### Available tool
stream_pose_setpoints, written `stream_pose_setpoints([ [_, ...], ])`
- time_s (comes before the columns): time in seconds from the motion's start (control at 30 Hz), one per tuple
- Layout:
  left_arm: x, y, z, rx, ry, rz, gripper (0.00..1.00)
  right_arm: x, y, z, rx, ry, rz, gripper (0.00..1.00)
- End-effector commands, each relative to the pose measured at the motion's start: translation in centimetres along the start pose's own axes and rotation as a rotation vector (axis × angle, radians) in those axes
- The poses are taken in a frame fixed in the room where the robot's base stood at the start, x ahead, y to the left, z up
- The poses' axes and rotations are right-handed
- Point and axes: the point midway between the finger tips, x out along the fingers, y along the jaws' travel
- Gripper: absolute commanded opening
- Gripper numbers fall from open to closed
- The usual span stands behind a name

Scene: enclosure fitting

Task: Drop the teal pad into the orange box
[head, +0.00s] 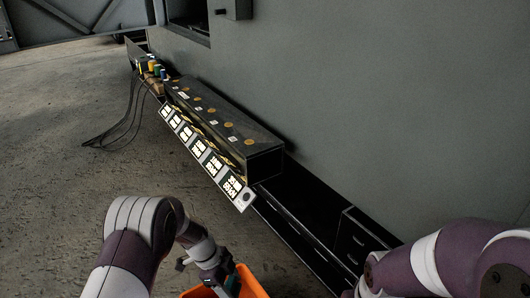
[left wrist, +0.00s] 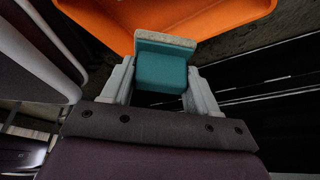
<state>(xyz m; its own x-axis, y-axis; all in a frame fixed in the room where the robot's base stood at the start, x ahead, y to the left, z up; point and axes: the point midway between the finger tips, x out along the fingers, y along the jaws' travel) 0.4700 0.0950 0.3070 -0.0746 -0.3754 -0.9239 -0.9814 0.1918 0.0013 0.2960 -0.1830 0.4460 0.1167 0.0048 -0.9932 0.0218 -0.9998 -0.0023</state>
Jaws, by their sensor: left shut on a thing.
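The teal pad (left wrist: 162,72) is a small block with a pale speckled edge. In the left wrist view it sits between the two grey fingers of my left gripper (left wrist: 160,88), which is shut on it. The orange box (left wrist: 200,14) shows just beyond the pad at the top of that view. In the head view the orange box (head: 250,284) is at the bottom edge, partly cut off, and my left gripper (head: 226,282) is at it, overlapping its opening. I cannot tell how far above the box the pad is. My right arm shows at lower right, but its gripper is out of view.
A long black enclosure (head: 225,125) with a row of white labels (head: 205,160) stands along the grey wall (head: 380,100). Small coloured parts (head: 154,68) stand at its far end, with cables (head: 118,125) on the floor. Bare floor (head: 60,150) lies to the left.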

Motion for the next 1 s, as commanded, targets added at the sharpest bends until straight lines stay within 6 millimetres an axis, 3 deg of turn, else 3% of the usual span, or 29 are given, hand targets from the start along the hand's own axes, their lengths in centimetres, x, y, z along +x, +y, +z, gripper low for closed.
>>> stream_pose_setpoints([
  [0.5,5.5,0.0,2.3,0.0,0.0,0.0,0.29,4.0,0.0,0.5,0.0,0.0,0.0,0.43],
  [0.77,5.6,0.0,2.4,0.0,0.0,-0.001,0.29,3.9,0.0,0.5,0.0,0.0,0.0,0.43],
  [0.8,5.6,0.0,2.4,0.0,0.0,-0.001,0.66,3.9,0.0,0.5,0.0,0.0,0.0,0.43],
  [0.87,5.6,0.0,2.4,0.0,0.0,-0.001,0.85,3.9,0.0,0.5,0.0,0.0,0.0,0.43],
  [1.0,5.6,0.0,2.4,0.0,0.0,0.0,0.89,3.9,0.0,0.5,0.0,0.0,0.0,0.43],
])
